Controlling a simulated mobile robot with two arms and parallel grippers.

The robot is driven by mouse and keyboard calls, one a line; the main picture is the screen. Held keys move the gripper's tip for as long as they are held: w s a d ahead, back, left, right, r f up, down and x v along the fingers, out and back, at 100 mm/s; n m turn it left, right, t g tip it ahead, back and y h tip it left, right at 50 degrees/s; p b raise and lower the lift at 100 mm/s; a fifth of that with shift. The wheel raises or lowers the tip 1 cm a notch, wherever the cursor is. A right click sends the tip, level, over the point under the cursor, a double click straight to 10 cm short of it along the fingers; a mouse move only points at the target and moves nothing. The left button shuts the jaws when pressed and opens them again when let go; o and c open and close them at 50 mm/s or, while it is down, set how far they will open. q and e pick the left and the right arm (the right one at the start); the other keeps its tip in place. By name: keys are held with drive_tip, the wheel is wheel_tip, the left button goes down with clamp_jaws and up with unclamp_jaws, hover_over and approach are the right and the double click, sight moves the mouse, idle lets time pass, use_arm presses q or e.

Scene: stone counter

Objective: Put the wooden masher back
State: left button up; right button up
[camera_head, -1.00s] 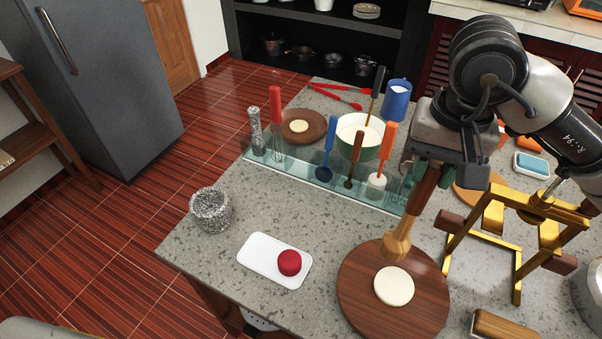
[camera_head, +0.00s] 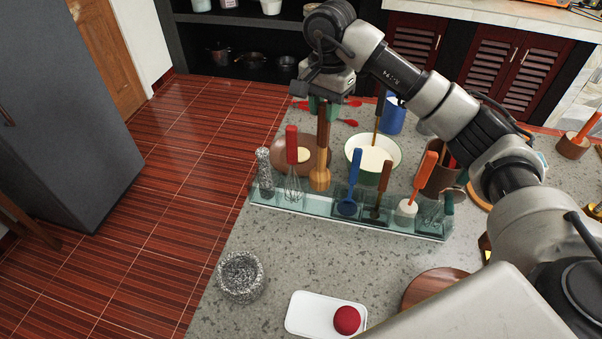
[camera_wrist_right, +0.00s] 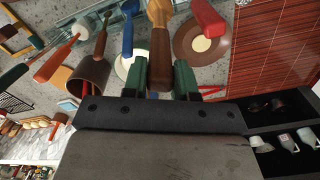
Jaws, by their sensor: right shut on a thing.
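The wooden masher (camera_head: 320,172) hangs upright, head down, with its dark brown handle in my right gripper (camera_head: 323,104). My right gripper is shut on the handle, which also shows between the green fingers in the right wrist view (camera_wrist_right: 160,62). The masher's head is at the back of the clear glass utensil rack (camera_head: 300,206), between the red-handled whisk (camera_head: 291,150) and the blue spoon (camera_head: 354,182). I cannot tell whether the head touches the rack. My left gripper is not in view.
The rack also holds a granite pestle (camera_head: 265,172), a brown-handled tool (camera_head: 382,188) and an orange-handled brush (camera_head: 424,172). A granite mortar (camera_head: 240,277) and white tray (camera_head: 305,314) stand in front.

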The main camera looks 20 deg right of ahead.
sight(325, 141)
drive_tip(key=f, duration=0.2)
drive_tip(key=f+p, duration=0.1)
drive_tip(key=f, duration=0.1)
drive_tip(key=shift+s+d, duration=0.3)
drive_tip(key=shift+s, duration=0.05)
drive_tip(key=shift+w+a+f, duration=0.1)
drive_tip(key=shift+a+f, duration=0.05)
drive_tip(key=shift+f, duration=0.5)
wheel_tip(325, 141, down, 2)
drive_tip(key=shift+f+p, duration=0.2)
drive_tip(key=shift+p, duration=0.45)
drive_tip(key=shift+f, duration=0.4)
drive_tip(key=shift+f+b, duration=0.15)
drive_tip(key=shift+b, duration=0.15)
drive_tip(key=o, duration=0.9)
